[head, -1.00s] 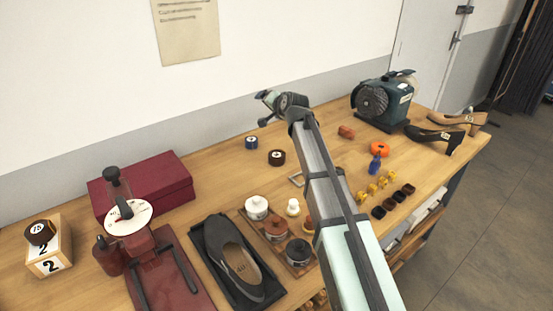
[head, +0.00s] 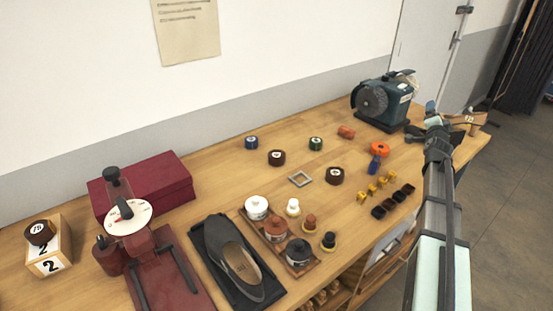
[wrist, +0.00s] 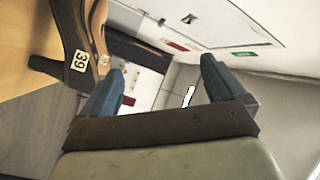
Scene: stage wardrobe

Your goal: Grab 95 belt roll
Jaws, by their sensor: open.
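Several small rolls with white labels stand on the bench in the head view: a blue one (head: 251,143), a dark brown one (head: 277,158), a green one (head: 316,144) and another dark brown one (head: 335,176). Their numbers are too small to read, so I cannot tell which is the 95 roll. Another brown roll (head: 41,232) sits on a numbered block at the left and seems to read 75. My gripper (wrist: 158,82) is open and empty, its fingers apart. In the head view it is at the bench's right end by the shoes, away from the rolls.
A dark shoe marked 39 (wrist: 78,60) is close beside the left finger in the wrist view. A green machine (head: 382,101) stands at the back right. A square frame (head: 300,179), orange roll (head: 379,149), pot tray (head: 267,234) and shoe (head: 236,262) also occupy the bench.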

